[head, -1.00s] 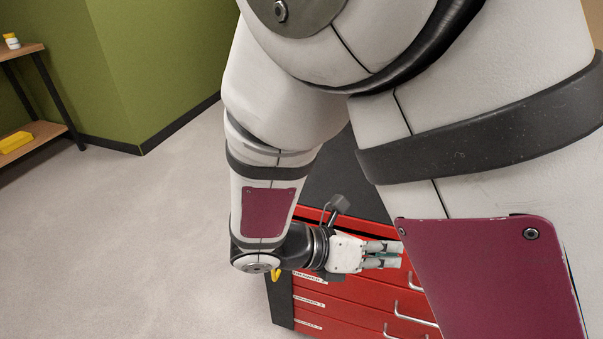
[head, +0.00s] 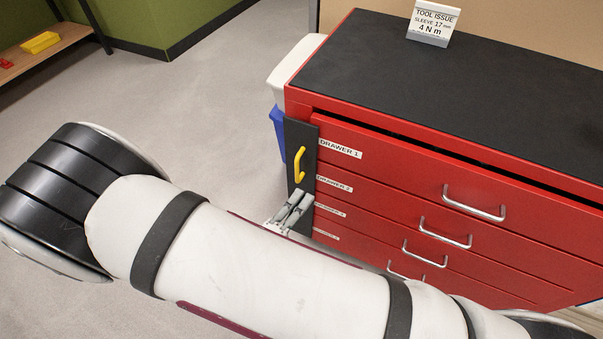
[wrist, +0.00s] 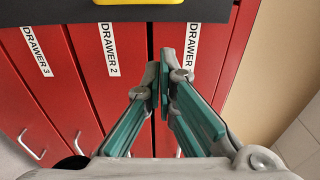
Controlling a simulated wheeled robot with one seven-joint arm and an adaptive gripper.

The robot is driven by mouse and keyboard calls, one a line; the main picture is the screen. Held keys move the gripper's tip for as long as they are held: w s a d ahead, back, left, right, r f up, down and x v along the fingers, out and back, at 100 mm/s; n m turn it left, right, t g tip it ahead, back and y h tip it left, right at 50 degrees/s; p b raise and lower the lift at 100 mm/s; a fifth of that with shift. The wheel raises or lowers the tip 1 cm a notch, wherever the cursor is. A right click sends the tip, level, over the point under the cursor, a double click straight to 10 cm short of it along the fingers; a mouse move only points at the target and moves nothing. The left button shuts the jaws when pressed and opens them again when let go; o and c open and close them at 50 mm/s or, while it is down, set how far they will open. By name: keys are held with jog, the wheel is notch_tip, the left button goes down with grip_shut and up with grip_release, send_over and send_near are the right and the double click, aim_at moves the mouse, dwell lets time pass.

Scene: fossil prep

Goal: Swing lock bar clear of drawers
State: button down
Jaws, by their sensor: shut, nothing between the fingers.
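The lock bar (head: 299,132) is a dark upright strip at the left edge of the red drawer cabinet, with a yellow handle (head: 298,164) on it. Its lower part is hidden behind my gripper and arm. In the wrist view the bar (wrist: 45,11) crosses the top, with part of the yellow handle (wrist: 126,10) showing. My gripper (head: 304,198) is just below the handle in the head view, shut and empty. In the wrist view its fingertips (wrist: 168,76) are together in front of the drawer fronts, apart from the handle.
The red cabinet (head: 400,135) has labelled drawers with silver handles (head: 474,205). A tool issue sign (head: 434,22) stands on its black top. White and blue bins (head: 278,130) stand behind its left side. A shelf (head: 45,52) is at the far left. Floor is open left of the cabinet.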

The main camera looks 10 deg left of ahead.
aim_at(330, 160)
jog(key=b+x, duration=0.2)
jog(key=x, duration=0.8)
jog(key=shift+d+f, duration=0.1)
jog(key=a, duration=0.1)
jog(key=a+b, duration=0.1)
jog(key=shift+s+a, duration=0.3)
jog(key=shift+a, duration=0.05)
jog(key=shift+s+a, duration=0.2)
jog(key=shift+a, duration=0.45)
jog(key=shift+a, duration=0.1)
jog(key=shift+s+a+m+g+h, duration=0.2)
jog(key=shift+m+g+h, duration=0.15)
jog(key=shift+h, duration=0.25)
